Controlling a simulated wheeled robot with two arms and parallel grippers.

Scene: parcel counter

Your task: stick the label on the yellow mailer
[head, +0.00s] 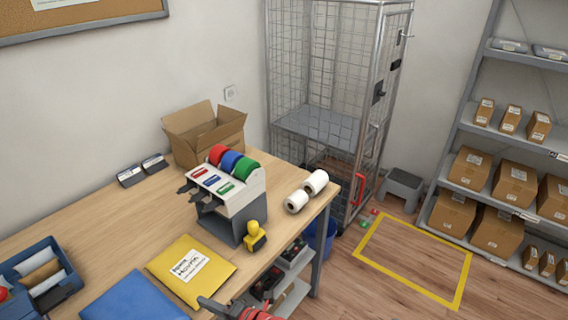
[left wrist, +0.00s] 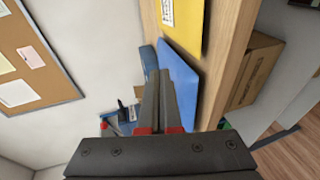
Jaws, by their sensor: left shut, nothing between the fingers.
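The yellow mailer (head: 218,267) lies flat near the front edge of the counter. A white label (head: 187,265) with dark print lies flat on its upper face. Both also show at the top of the left wrist view, the mailer (left wrist: 190,38) and the label (left wrist: 167,12). My left gripper (head: 206,302) is at the bottom of the head view, just in front of the mailer and apart from the label. In the left wrist view its fingers (left wrist: 162,75) are together with nothing between them. My right gripper is not in view.
A blue mailer (head: 133,298) lies left of the yellow one. An open carton (head: 205,135) is behind. A blue tray (head: 38,278) is at left.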

